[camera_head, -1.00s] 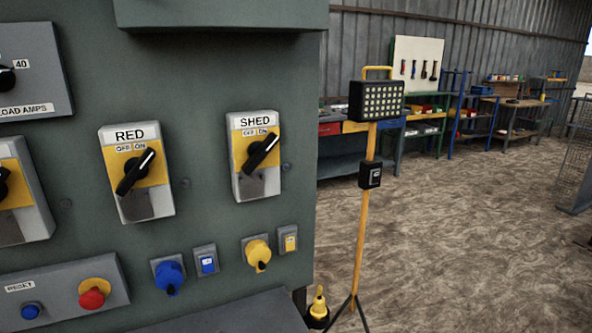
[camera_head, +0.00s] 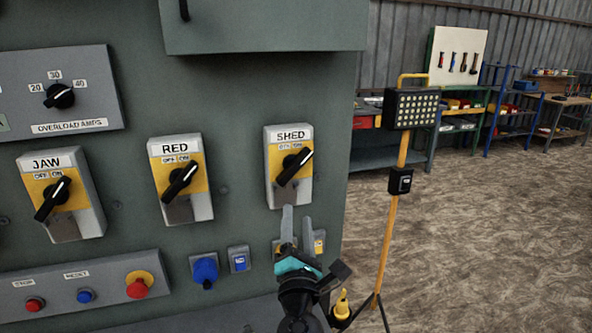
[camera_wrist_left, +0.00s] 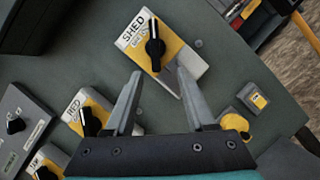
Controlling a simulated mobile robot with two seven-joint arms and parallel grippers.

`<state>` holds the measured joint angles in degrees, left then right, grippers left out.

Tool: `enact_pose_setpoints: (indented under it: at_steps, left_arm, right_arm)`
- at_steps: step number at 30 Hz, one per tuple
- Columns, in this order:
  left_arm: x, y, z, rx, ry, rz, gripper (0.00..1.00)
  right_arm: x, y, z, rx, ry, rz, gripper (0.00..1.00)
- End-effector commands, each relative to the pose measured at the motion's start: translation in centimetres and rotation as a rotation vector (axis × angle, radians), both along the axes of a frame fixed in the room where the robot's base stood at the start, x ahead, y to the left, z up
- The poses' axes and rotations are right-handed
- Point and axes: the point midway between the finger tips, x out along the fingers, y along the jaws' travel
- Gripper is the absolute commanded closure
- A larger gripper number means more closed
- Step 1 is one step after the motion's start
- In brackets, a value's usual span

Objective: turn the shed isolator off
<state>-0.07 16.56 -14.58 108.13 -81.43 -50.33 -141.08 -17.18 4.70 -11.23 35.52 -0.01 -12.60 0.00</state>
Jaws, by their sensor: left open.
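The shed isolator (camera_head: 274,188) is a grey and yellow box labelled SHED on the green panel. Its black handle (camera_head: 295,167) slants up and to the right, its white line toward the ON label. In the left wrist view the isolator (camera_wrist_left: 187,80) is at top centre, with its handle (camera_wrist_left: 155,47) just beyond the fingertips. My left gripper (camera_head: 297,214) is open and empty, just below the isolator in the head view; its fingers (camera_wrist_left: 159,74) stand apart on either side below the handle. My right gripper is not in view.
The RED isolator (camera_head: 201,205) and JAW isolator (camera_head: 91,221) sit to the left. A blue plug (camera_head: 205,270) and push buttons (camera_head: 137,288) lie below. A work light (camera_head: 411,108) on a yellow stand is right of the panel. Open floor (camera_head: 480,220) lies beyond.

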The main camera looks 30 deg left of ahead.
Motion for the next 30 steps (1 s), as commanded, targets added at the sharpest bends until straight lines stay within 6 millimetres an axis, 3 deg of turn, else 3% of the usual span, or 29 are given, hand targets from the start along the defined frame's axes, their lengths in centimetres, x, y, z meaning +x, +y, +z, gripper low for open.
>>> enact_pose_setpoints:
  at_steps: [7,24,30]
  left_arm:
    - [1.1,0.8,1.6,0.041,-0.008,0.016,0.45]
    - [9.5,6.4,4.3,0.036,-0.006,0.015,0.45]
    - [11.4,7.5,4.8,0.035,-0.005,0.014,0.45]
  right_arm:
    - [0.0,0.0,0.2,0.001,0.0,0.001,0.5]
    - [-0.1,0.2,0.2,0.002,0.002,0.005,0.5]
    - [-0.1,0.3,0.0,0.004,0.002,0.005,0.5]
